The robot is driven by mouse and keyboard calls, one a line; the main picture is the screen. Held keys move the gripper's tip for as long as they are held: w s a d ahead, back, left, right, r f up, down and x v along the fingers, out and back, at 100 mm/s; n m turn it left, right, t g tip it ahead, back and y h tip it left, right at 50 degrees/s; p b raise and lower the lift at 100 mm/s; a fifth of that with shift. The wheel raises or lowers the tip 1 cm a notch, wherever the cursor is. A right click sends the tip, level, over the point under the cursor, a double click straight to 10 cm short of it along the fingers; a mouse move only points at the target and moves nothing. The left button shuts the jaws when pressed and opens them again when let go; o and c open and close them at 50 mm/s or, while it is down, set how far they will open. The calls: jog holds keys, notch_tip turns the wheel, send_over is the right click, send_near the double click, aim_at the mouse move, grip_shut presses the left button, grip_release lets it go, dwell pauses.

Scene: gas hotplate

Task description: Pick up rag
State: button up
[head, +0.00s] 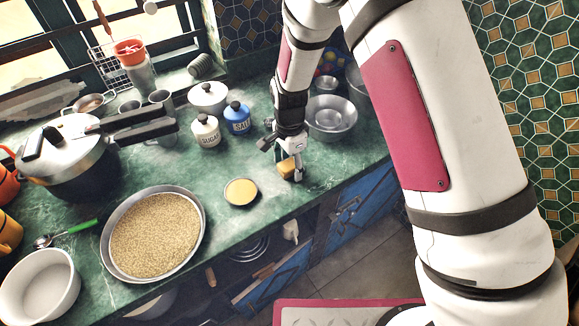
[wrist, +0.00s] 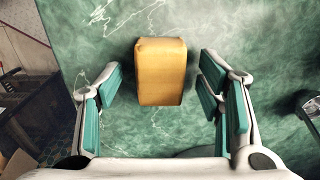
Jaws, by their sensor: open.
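The rag appears to be the small yellow-orange block (wrist: 161,71) lying on the green marble counter. In the wrist view it lies between and ahead of the two teal-padded fingers of my open gripper (wrist: 164,100), touching neither. In the head view the rag (head: 285,168) is near the counter's front edge, partly hidden by my gripper (head: 289,172), which is right over it.
The green counter (head: 262,215) is clear just around the rag. A bowl of yellow contents (head: 241,191), a large grain pan (head: 157,234), sugar (head: 205,131) and salt (head: 237,118) jars stand to the left. A metal bowl (head: 331,116) stands behind to the right.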

aim_at(289, 163)
jog(key=c, duration=1.1)
jog(key=shift+r, duration=0.65)
notch_tip(289, 163, up, 2)
jog(key=shift+w+r+b, duration=0.1)
jog(key=shift+b, duration=0.2)
jog(key=s+d, duration=0.1)
jog(key=s, duration=0.4)
jog(key=s+d+r, duration=0.1)
jog(key=s+d, duration=0.1)
jog(key=s, duration=0.3)
jog(key=s+d, duration=0.1)
jog(key=s, duration=0.4)
jog(key=shift+s+d+r, duration=0.2)
jog(key=shift+s, duration=0.1)
jog(key=shift+o, duration=0.7)
jog(key=shift+c, duration=0.8)
